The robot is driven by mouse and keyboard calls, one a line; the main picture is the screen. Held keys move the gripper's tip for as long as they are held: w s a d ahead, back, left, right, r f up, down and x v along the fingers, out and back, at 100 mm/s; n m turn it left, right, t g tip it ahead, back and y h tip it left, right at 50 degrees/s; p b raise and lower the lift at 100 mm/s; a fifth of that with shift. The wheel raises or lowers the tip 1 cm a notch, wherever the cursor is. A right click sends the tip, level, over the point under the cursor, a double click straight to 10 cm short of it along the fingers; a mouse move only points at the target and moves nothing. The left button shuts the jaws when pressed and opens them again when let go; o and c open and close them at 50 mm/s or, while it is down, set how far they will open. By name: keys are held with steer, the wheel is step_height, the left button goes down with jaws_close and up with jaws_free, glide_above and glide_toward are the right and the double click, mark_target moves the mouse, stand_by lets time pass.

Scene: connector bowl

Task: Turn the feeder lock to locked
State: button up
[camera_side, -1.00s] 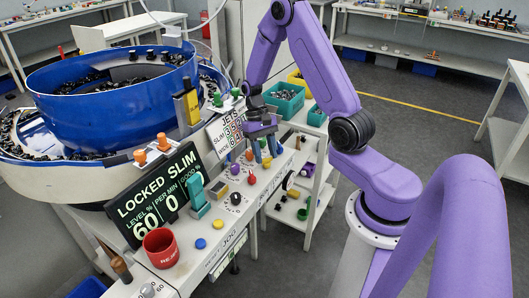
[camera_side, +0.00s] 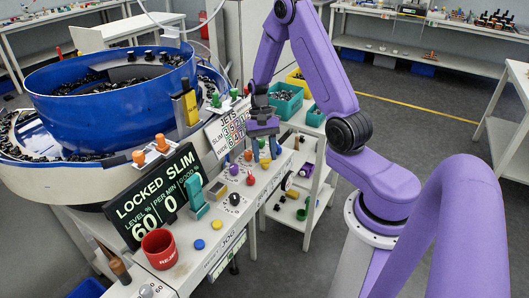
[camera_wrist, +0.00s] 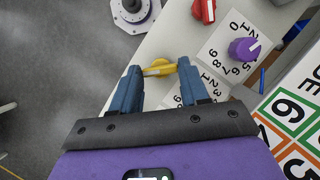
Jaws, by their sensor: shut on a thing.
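A yellow knob (camera_wrist: 159,68) sits on the white panel between the two blue fingertips of my gripper (camera_wrist: 159,70) in the wrist view. The fingers are closed about the knob's ends. In the side view my gripper (camera_side: 265,152) points down at the far part of the panel, with the yellow knob (camera_side: 265,163) beneath it. The dark display (camera_side: 156,197) reads "LOCKED SLIM" in its top line. The print around the yellow knob is partly hidden by a finger.
A purple knob (camera_wrist: 245,49) on a numbered dial and a red knob (camera_wrist: 205,9) are close by. The side view shows a red cup (camera_side: 160,249), a teal lever (camera_side: 197,199) and the blue feeder bowl (camera_side: 115,104). Grey floor lies beyond the panel's edge.

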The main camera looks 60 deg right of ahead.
steer(key=o, duration=1.1)
steer(key=shift+c, duration=0.2)
steer(key=v, duration=1.7)
steer(key=shift+r, duration=0.3)
steer(key=s+a+n+h, duration=0.1)
steer(key=s+a+n, duration=0.25)
steer(key=a, duration=0.25)
steer(key=s+a+r+n+t+h, duration=0.1)
steer(key=s+a+n, duration=0.1)
steer(key=a+n, duration=0.3)
steer(key=s+a+n+h, duration=0.1)
steer(key=s+a+n, duration=0.1)
steer(key=a, duration=0.6)
steer(key=s+a+f+n+t, duration=0.1)
steer(key=s+a+n, duration=0.1)
steer(key=s+n, duration=0.3)
steer(key=s+a+n+t, duration=0.1)
steer(key=s+n, duration=0.5)
steer(key=s, duration=0.7)
steer(key=shift+a+f, duration=0.35)
steer(key=shift+a, duration=0.35)
